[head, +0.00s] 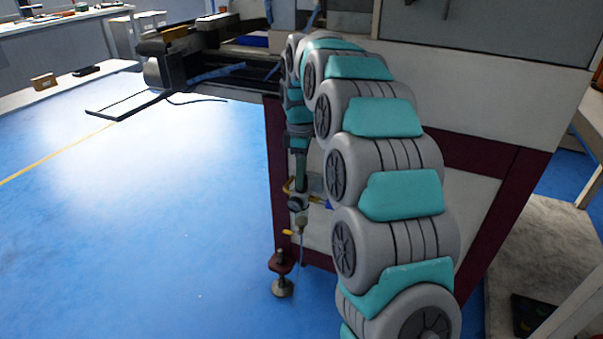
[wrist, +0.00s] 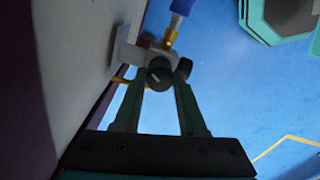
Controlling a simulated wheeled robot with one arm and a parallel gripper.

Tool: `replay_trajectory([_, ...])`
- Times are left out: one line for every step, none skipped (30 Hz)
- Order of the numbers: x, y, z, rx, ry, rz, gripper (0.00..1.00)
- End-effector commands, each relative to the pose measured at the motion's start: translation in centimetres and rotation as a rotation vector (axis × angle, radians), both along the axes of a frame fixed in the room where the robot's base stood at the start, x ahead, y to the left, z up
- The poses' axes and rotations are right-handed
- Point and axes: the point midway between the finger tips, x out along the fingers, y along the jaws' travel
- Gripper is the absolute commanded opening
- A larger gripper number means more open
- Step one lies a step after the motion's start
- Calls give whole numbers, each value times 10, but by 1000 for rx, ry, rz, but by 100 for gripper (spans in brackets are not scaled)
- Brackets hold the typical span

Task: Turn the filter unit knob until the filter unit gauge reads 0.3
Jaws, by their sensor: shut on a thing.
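In the wrist view, the dark round filter unit knob (wrist: 158,68), with a pale mark on its face, sits between the fingertips of my gripper (wrist: 161,79). The jaws are shut on it, one finger on each side. The grey filter unit body (wrist: 141,53) is behind the knob, fixed by a bracket to the pale machine wall. A brass fitting (wrist: 170,37) with a blue hose (wrist: 181,6) joins it. I cannot make out the gauge face or its reading in either view. In the head view, my arm hides much of the filter unit area.
The machine's pale panel (wrist: 82,45) runs close along the left in the wrist view. In the head view, a maroon frame leg (head: 280,185) and a levelling foot (head: 283,287) stand near my arm's end. Open blue floor (head: 150,220) lies to the left.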

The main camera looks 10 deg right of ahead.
Motion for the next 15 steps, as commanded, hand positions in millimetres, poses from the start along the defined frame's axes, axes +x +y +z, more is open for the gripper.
replay_trajectory([1, 1, 0, 0, -2, 2, 0])
replay_trajectory([1, 1, 0, 0, -2, 3, 0])
replay_trajectory([0, 1, 0, 0, -2, 3, 0])
replay_trajectory([0, 1, 0, 0, -2, 3, 0])
replay_trajectory([0, 1, 0, 0, -2, 3, 0])
replay_trajectory([1, 1, 0, 0, -2, 2, 0])
replay_trajectory([1, 1, 0, 0, -2, 2, 0])
replay_trajectory([1, 1, 0, 0, -2, 2, 0])
replay_trajectory([1, 1, 0, 1, -3, 2, 0])
replay_trajectory([1, 1, 0, 1, -3, 2, 0])
replay_trajectory([1, 1, 0, 0, -2, 2, 43])
replay_trajectory([0, 1, 0, 0, -2, 2, 47])
replay_trajectory([0, 1, 0, 0, -2, 2, 50])
replay_trajectory([0, 1, 0, 0, -2, 2, 54])
replay_trajectory([0, 0, 0, 1, -1, 1, 58])
